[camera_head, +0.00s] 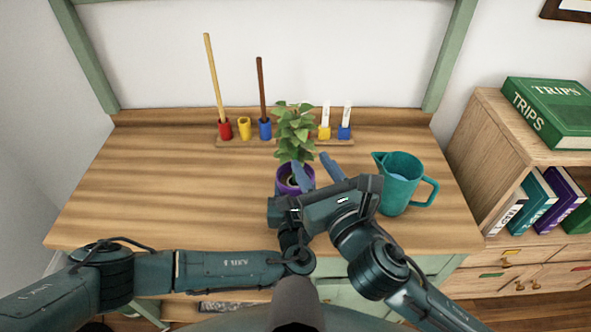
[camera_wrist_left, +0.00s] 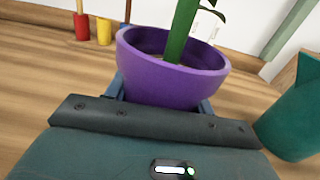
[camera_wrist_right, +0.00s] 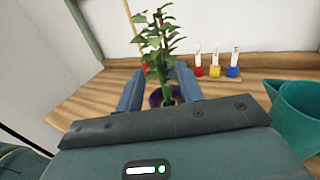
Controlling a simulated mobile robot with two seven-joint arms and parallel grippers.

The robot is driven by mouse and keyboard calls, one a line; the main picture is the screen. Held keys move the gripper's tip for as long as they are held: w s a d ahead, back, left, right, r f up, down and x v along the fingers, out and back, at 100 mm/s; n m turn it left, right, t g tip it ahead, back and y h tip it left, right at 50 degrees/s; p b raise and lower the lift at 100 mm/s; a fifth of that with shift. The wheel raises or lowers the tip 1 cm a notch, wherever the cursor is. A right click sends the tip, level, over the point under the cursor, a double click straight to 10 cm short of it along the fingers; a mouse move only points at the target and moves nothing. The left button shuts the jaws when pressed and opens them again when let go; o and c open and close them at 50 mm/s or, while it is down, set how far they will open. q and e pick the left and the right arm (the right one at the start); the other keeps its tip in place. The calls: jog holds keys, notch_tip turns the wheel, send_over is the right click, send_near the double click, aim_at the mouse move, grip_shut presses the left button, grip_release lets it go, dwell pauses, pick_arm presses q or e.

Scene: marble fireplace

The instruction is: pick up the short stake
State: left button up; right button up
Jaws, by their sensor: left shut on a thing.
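The short stake (camera_head: 261,90) is a dark brown rod standing upright in a blue holder (camera_head: 265,129) at the back of the table. A longer pale stake (camera_head: 214,80) leans slightly in a red holder left of it. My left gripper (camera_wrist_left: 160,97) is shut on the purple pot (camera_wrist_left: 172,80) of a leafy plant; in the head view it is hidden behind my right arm. My right gripper (camera_head: 317,170) is open and empty, its fingers near the plant (camera_head: 295,130), which shows between and beyond them in the right wrist view (camera_wrist_right: 160,45).
An empty yellow holder (camera_head: 244,128) stands between the stakes. White-topped markers in yellow (camera_head: 324,132) and blue (camera_head: 344,132) holders stand right of the plant. A teal pitcher (camera_head: 400,180) stands at right. The table's left side (camera_head: 140,190) is clear. A bookshelf stands further right.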

aim_at(297, 146)
jog(key=x, duration=0.5)
jog(key=shift+w+a+f, duration=0.1)
jog(key=shift+w+a, duration=0.2)
jog(key=shift+a, duration=0.05)
grip_shut()
